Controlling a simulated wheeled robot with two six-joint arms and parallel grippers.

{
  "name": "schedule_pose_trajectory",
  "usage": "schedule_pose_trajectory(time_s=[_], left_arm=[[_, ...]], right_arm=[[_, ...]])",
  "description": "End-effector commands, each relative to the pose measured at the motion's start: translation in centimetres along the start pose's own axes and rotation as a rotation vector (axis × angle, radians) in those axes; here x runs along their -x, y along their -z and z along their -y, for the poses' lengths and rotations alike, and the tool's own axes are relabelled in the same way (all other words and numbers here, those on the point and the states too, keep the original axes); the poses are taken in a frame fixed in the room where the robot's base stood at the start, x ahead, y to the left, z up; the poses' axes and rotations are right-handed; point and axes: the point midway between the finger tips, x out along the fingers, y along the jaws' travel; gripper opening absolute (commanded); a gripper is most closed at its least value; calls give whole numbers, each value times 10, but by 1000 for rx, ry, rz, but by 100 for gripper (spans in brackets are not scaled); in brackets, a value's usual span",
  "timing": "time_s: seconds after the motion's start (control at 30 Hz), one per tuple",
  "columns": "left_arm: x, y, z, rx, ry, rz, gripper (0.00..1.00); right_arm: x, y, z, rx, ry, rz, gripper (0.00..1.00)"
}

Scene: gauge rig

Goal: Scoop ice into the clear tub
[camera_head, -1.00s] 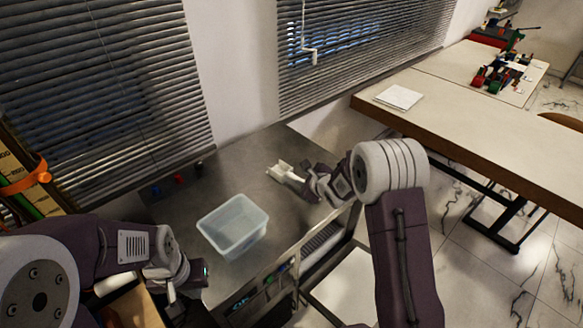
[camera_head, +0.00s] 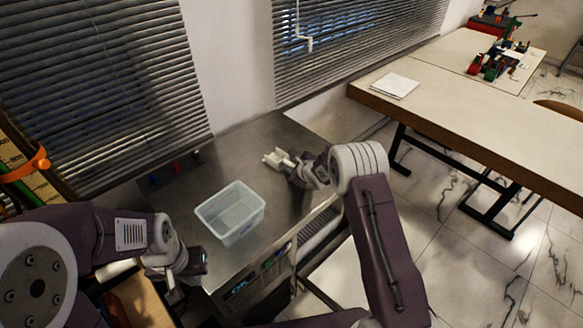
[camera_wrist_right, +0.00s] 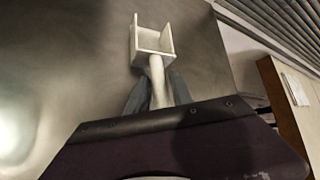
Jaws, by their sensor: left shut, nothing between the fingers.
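The clear tub (camera_head: 230,212) stands on the steel counter, and its inside looks empty. A white scoop (camera_head: 277,157) is over the counter behind and to the right of the tub. My right gripper (camera_head: 297,168) is shut on the scoop's handle. In the right wrist view the scoop (camera_wrist_right: 152,45) points away from the fingers (camera_wrist_right: 155,92), and its open pan looks empty. My left gripper (camera_head: 190,268) is shut and empty, low at the counter's left front, left of the tub. No ice can be made out.
The steel counter (camera_head: 185,205) has small coloured items (camera_head: 175,168) along its back edge below the blinds (camera_head: 90,90). A long table (camera_head: 450,110) with a white paper pad (camera_head: 395,86) stands at the right. The counter between tub and scoop is clear.

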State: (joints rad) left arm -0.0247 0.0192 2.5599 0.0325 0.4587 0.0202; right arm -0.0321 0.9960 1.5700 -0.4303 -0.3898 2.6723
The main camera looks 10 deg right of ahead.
Motion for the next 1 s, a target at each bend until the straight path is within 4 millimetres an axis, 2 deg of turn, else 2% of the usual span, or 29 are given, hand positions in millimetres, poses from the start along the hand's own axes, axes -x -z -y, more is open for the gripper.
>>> schedule_pose_trajectory(time_s=[0.17,0.27,0.57,0.73,0.9,1.0], left_arm=[[0,0,0,0,0,0,0],[0,0,0,0,0,0,0],[0,0,0,0,0,0,0],[3,0,0,0,0,0,0],[12,1,0,0,0,0,0],[18,2,0,0,0,0,0]], right_arm=[[0,0,-1,0,-1,-1,28],[0,0,0,0,-1,-1,0],[0,0,0,0,-1,-1,0],[7,-7,6,2,0,0,0],[26,-26,25,1,1,2,0],[46,-16,37,-3,1,-4,0]])
